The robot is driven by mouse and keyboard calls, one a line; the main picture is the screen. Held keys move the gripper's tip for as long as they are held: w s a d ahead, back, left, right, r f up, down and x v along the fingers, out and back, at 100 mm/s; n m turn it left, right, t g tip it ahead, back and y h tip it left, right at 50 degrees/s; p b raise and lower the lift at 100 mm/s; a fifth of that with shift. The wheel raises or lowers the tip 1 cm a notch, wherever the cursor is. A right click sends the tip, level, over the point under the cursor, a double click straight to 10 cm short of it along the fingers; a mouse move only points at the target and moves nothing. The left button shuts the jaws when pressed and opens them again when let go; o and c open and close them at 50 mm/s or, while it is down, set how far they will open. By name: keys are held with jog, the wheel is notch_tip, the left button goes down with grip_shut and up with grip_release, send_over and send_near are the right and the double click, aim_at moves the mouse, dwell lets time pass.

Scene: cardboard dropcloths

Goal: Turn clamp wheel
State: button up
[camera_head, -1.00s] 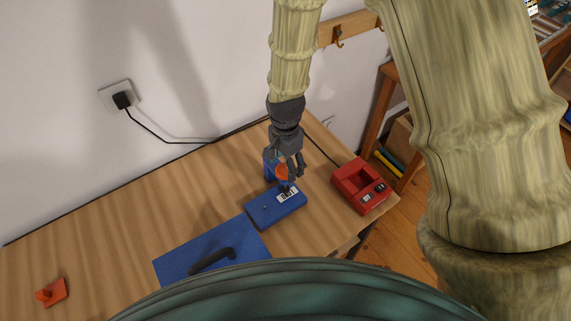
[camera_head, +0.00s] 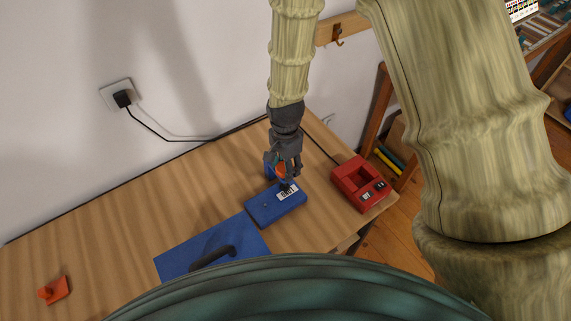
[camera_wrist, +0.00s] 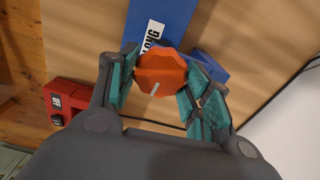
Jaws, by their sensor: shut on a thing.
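The clamp wheel (camera_wrist: 160,72) is an orange, many-sided knob with a pale line on its face, seen in the wrist view. In the head view only a bit of the orange wheel (camera_head: 280,170) shows behind the fingers. My gripper (camera_wrist: 158,92) has its teal-padded fingers on both sides of the wheel and is shut on it. In the head view my gripper (camera_head: 286,178) points down over the blue clamp body (camera_head: 269,165). The pale line slants slightly in the wrist view.
A blue box with a white label (camera_head: 275,206) lies just in front of the gripper. A red device (camera_head: 360,184) stands to the right. A blue panel with a dark handle (camera_head: 180,264) and an orange piece (camera_head: 55,291) lie to the left. The wood between is clear.

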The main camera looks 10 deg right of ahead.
jog(key=shift+n, duration=0.3)
jog(key=n, duration=0.4)
jog(key=shift+w, duration=0.1)
jog(key=n, duration=0.4)
jog(key=shift+n, duration=0.4)
jog(key=n, duration=0.4)
jog(key=shift+a, duration=0.1)
jog(key=shift+r+n, duration=0.1)
jog(key=shift+n, duration=2)
jog(key=o, duration=1)
jog(key=shift+o, duration=0.2)
